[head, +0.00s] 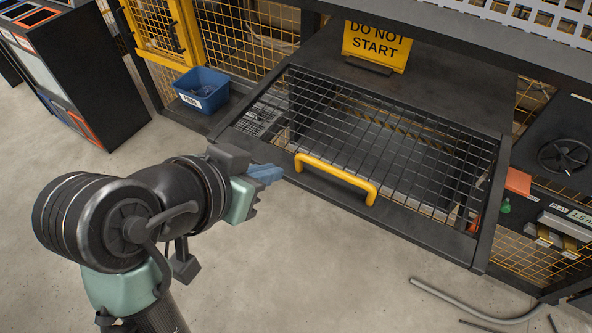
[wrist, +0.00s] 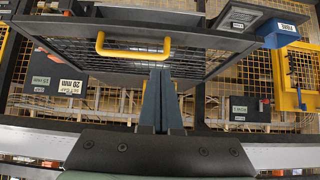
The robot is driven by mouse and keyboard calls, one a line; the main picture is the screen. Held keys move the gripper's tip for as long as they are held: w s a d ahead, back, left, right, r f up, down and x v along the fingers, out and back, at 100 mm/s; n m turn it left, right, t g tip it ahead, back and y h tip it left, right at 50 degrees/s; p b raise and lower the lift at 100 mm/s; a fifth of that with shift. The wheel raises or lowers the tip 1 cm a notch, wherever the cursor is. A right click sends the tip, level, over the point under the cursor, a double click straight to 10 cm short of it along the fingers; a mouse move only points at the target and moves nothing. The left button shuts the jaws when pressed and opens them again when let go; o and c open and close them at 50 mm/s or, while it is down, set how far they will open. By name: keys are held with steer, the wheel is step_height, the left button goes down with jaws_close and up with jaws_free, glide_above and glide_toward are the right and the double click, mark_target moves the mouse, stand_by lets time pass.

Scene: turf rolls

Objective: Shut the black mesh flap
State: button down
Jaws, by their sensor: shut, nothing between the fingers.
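The black mesh flap (head: 390,155) sits at the front of the dark machine and projects outward from under its hood. A yellow bar handle (head: 335,178) is fixed to the flap's front edge. In the wrist view the flap (wrist: 185,66) fills the upper middle, with the handle (wrist: 133,46) near its edge. My gripper (head: 280,172) is shut and empty, just left of the handle in the head view. In the wrist view my closed fingers (wrist: 157,75) point up towards the handle's right end. I cannot tell whether they touch the handle or flap.
A yellow "DO NOT START" sign (head: 376,45) stands on the hood. A blue bin (head: 202,90) sits left of the flap. An orange block (head: 517,181) and a black handwheel (head: 565,157) are at the right.

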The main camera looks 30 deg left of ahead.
glide_above(302, 177)
steer(key=s, duration=0.3)
step_height(302, 177, down, 6)
step_height(302, 177, down, 2)
steer(key=shift+f, duration=0.85)
